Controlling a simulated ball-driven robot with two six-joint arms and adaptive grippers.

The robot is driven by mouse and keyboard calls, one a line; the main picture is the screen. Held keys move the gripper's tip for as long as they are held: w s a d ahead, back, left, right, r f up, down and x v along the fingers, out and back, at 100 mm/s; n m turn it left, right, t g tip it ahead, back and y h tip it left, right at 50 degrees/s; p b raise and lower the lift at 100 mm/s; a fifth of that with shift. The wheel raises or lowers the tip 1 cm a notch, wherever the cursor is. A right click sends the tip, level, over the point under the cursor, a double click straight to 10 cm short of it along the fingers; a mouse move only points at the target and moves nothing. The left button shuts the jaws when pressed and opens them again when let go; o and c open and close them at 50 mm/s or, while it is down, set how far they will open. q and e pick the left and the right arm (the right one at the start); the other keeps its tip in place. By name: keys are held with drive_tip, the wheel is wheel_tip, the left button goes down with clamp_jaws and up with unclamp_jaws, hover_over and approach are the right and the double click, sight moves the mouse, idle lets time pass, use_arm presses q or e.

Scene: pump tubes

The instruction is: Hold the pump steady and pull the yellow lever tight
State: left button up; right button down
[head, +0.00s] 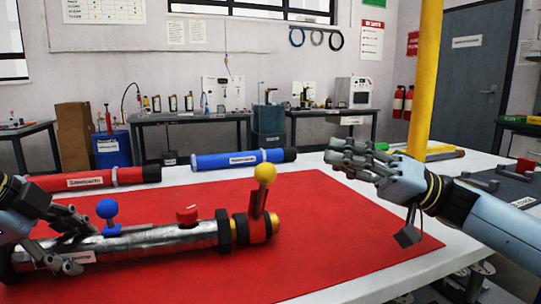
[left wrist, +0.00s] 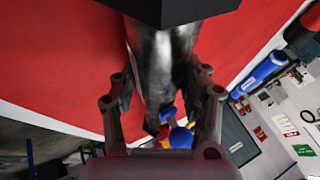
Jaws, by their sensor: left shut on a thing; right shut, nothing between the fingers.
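The pump is a silver tube (head: 165,243) lying on the red mat (head: 340,240). It has a blue ball knob (head: 107,209), a red knob (head: 187,214) and black rings. The yellow lever (head: 264,175) with its ball top stands nearly upright at the tube's right end. My left gripper (head: 72,245) is shut on the tube near its left end. In the left wrist view the silver tube (left wrist: 160,65) runs between the fingers. My right gripper (head: 350,158) is shut and empty, above the table to the right of the lever and apart from it.
A red tube (head: 90,179) and a blue tube (head: 235,160) lie behind the mat. A yellow post (head: 424,80) rises behind my right arm. Grey fixtures (head: 495,180) stand at the table's right. The mat between the lever and my right gripper is clear.

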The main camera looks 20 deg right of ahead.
use_arm(q)
drive_tip(key=o, duration=1.4)
drive_tip(key=v, duration=0.7)
drive_tip(key=shift+a+r, duration=0.1)
drive_tip(key=shift+r, duration=0.1)
drive_tip(key=shift+s+f, duration=0.1)
drive_tip(key=shift+s, duration=0.05)
